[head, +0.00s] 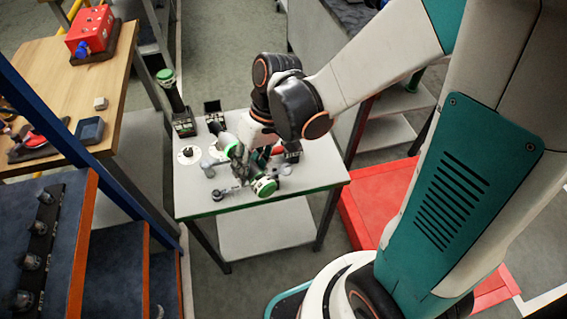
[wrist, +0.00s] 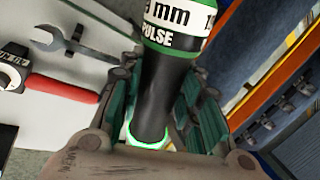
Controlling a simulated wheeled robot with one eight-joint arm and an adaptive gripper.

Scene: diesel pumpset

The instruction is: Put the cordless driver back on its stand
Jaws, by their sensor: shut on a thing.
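My gripper (head: 247,167) is shut on a black, white and green cylindrical tool, which appears to be the cordless driver (wrist: 165,85). In the wrist view its dark body runs between the finger pads of my gripper (wrist: 150,105), with a white label band and a green ring at its lower end. In the head view a green end of the driver (head: 265,187) shows near the table's front edge; the gripper hides much of it. A white disc with a dark centre (head: 188,154) lies on the table at left; I cannot tell if it is the stand.
A wrench (wrist: 60,40) and a red-handled tool (wrist: 62,88) lie on the table. A blue shelf unit (head: 60,235) stands at left.

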